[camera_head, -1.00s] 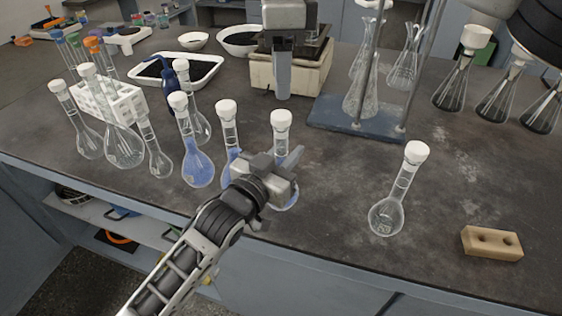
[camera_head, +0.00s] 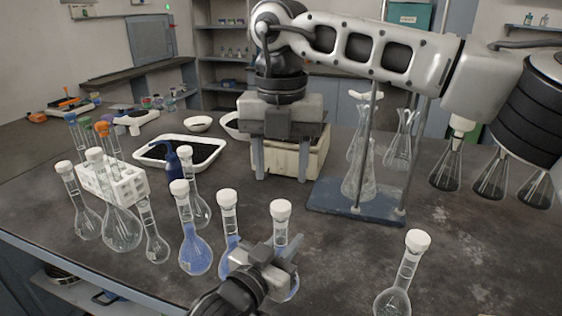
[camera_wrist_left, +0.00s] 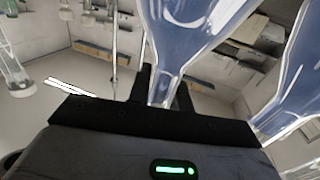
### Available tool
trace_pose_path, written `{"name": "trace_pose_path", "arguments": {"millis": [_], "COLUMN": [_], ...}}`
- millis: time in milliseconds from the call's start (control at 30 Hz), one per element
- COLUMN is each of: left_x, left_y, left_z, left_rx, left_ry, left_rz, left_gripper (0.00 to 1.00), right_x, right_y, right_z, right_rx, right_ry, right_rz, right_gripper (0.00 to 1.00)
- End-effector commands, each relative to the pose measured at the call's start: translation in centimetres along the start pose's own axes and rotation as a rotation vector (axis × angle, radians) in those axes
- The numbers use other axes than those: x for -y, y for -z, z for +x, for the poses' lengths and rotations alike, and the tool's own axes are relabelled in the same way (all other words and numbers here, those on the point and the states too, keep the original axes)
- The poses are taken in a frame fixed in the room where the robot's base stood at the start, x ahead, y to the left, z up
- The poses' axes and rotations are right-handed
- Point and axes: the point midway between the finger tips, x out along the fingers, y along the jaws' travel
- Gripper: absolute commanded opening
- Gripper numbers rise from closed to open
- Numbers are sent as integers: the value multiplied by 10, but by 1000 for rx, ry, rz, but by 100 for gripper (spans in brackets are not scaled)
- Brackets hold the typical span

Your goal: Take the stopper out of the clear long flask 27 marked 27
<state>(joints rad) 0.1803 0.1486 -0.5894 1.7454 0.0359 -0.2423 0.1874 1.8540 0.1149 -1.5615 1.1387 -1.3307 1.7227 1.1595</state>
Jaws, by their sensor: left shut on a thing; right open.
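My left gripper (camera_head: 278,262) is low at the front of the bench, shut on the neck of a white-stoppered flask (camera_head: 281,212). In the left wrist view the held neck (camera_wrist_left: 163,88) runs between the fingers and the flask body looks bluish. My right gripper (camera_head: 284,172) is open and empty, fingers down, behind the held flask and in front of a cream box. A clear long-necked flask (camera_head: 408,265) with a white stopper stands apart at right, its base at the frame edge. More clear stoppered flasks (camera_head: 120,225) stand at left. I cannot read any number 27.
Two blue-filled flasks (camera_head: 194,245) stand left of the held one. A metal stand (camera_head: 335,200) with hanging glassware is behind right. The cream box (camera_head: 310,160), a white tray (camera_head: 215,146) and a white rack (camera_head: 125,186) stand behind. Bench between held and right flasks is clear.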

Motion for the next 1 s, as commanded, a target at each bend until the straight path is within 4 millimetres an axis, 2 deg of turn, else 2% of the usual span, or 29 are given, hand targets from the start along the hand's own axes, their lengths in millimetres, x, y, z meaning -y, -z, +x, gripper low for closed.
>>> {"name": "trace_pose_path", "arguments": {"millis": [100,233,367,700,1000], "left_x": [0,0,0,0,0], "left_y": [-1,-1,-1,-1,-1], "left_z": [0,0,0,0,0], "left_rx": [3,3,3,3,3], "left_ry": [0,0,0,0,0], "left_rz": [0,0,0,0,0], "left_gripper": [0,0,0,0,0], "right_x": [0,0,1,1,0], "right_y": [0,0,0,0,0], "right_z": [0,4,17,67,80], "right_rx": [0,-1,-2,-1,1], "right_ry": [0,0,2,1,0], "right_rz": [127,192,202,201,200], "right_gripper": [48,48,48,48,48]}}
